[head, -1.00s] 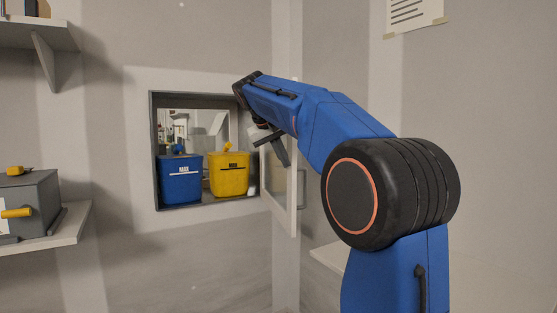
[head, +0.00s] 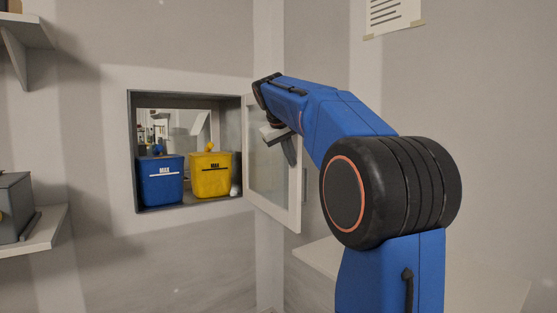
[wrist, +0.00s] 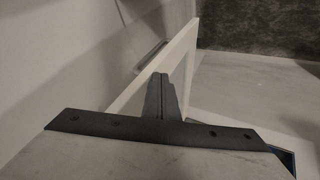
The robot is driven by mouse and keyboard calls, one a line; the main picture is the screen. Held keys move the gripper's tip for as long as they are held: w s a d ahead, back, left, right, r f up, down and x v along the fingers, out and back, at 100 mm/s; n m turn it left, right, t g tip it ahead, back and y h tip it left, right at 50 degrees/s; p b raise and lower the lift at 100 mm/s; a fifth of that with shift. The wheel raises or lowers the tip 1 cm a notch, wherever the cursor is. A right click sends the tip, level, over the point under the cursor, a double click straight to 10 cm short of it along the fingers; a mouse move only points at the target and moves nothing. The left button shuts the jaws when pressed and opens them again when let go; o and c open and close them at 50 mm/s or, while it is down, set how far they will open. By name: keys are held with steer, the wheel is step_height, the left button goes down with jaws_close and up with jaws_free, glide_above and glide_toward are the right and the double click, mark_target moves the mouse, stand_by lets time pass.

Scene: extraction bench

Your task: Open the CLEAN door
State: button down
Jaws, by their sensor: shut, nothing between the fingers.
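The door (head: 297,200), a pale frame with a glass pane, stands swung open at the right side of the wall opening (head: 131,150). No CLEAN lettering is legible on it. A grey bar handle shows beyond its far edge in the head view (head: 305,186) and left of the door in the wrist view (wrist: 149,54). My gripper (head: 291,160) is on the door's inner, opening-facing side, its fingers together with nothing between them. In the wrist view the fingertips (wrist: 161,77) overlap the door panel (wrist: 184,44); I cannot tell whether they touch it.
Inside the opening stand a blue bin (head: 160,183) and a yellow bin (head: 211,178), with a small white object (head: 234,190) beside them. A pale ledge (head: 318,257) lies below the door at right. A shelf with a grey box (head: 12,205) is at left.

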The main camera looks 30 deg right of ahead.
steer(key=d, duration=0.4)
steer(key=s+d, duration=0.1)
steer(key=shift+d, duration=0.4)
steer(key=shift+a, duration=0.15)
